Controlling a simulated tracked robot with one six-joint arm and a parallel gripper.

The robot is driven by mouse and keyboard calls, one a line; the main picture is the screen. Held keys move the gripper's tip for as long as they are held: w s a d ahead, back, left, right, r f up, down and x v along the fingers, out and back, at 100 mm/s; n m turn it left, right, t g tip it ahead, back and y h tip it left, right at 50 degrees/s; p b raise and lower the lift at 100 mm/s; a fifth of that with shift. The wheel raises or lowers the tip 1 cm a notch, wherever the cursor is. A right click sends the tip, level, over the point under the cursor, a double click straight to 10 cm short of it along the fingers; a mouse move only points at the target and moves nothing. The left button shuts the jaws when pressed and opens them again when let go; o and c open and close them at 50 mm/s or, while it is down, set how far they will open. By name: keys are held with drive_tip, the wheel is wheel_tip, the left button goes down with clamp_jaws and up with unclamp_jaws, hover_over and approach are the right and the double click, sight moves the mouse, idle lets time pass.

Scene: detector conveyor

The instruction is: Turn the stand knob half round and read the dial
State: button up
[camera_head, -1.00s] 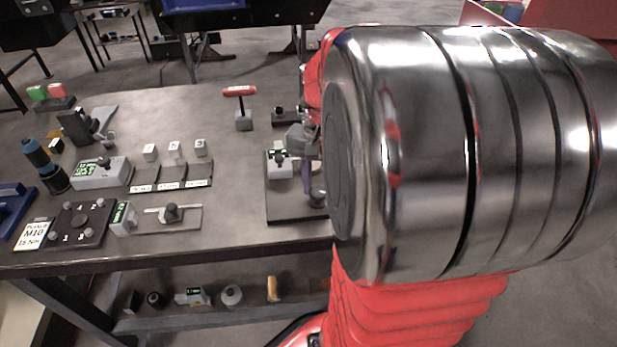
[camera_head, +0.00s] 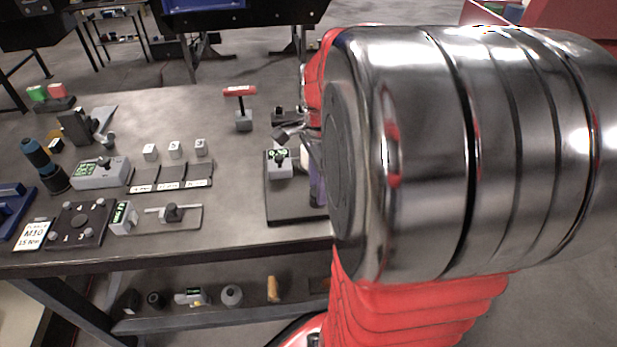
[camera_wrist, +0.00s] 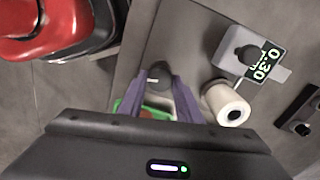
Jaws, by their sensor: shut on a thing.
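The stand is a dark plate (camera_head: 285,208) at the right of the bench, partly hidden by my arm. On it is a pale dial box (camera_head: 281,163) with a lit green display and a dark round top. In the wrist view the display (camera_wrist: 264,62) seems to read 0.30, seen turned. The dark stand knob (camera_wrist: 158,74) sits between the purple fingers of my gripper (camera_wrist: 160,88), which is shut on it. In the head view only part of my gripper (camera_head: 317,188) shows, and it hides the knob.
A white cylinder (camera_wrist: 228,105) stands close beside the fingers. A red T-handle (camera_head: 240,92) stands behind the stand. A slotted plate with a lever (camera_head: 172,213), several small blocks and a meter (camera_head: 101,173) lie to the left. Bare bench lies between.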

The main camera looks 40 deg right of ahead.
drive_tip(key=shift+w+r+m, duration=0.1)
drive_tip(key=shift+w+m, duration=0.1)
drive_tip(key=shift+m, duration=0.3)
drive_tip(key=o, duration=1)
drive_tip(key=shift+s, duration=0.1)
drive_tip(key=shift+o, duration=0.2)
wheel_tip(320, 180, up, 14)
drive_tip(key=shift+f, duration=0.2)
idle(0.4)
